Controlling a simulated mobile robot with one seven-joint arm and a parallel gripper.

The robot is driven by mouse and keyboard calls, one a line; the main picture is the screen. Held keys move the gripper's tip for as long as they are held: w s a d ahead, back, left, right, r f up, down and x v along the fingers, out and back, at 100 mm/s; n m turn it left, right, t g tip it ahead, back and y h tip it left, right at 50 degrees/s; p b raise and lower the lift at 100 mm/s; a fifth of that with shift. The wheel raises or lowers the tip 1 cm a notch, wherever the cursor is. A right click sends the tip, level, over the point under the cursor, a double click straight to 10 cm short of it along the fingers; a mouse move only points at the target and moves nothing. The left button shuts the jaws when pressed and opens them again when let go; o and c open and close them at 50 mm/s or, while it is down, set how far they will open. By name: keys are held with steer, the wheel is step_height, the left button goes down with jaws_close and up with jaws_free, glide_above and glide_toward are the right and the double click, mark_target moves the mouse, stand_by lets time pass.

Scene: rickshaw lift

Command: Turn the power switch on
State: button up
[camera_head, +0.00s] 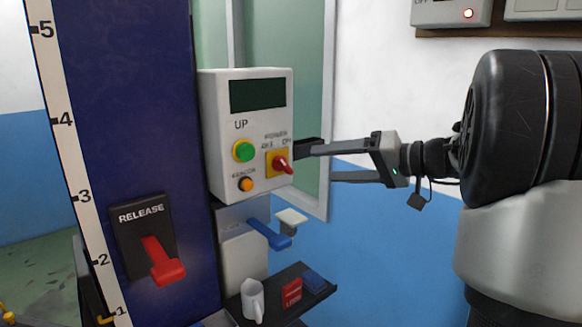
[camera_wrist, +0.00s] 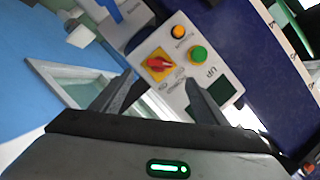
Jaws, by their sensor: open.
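The power switch is a red rotary knob (camera_head: 283,165) on a yellow plate, on the front of a pale control box (camera_head: 250,190). OFF and ON labels sit above it; its handle slants toward the lower right in the head view. The knob also shows in the wrist view (camera_wrist: 159,64). My gripper (camera_head: 318,163) is open and empty, just right of the box in the head view. In the wrist view its fingertips (camera_wrist: 160,80) spread either side of the knob's line of sight. I cannot tell the exact gap; no contact shows.
A green UP button (camera_head: 243,151) and an orange button (camera_head: 246,185) sit close to the switch. A red RELEASE lever (camera_head: 162,262) is at left.

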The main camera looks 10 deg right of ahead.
mark_target(287, 168)
steer(key=p+x, duration=0.1)
steer(key=x, duration=1)
steer(key=shift+w+f, duration=0.15)
steer(key=c, duration=1.1)
steer(key=shift+o, duration=0.2)
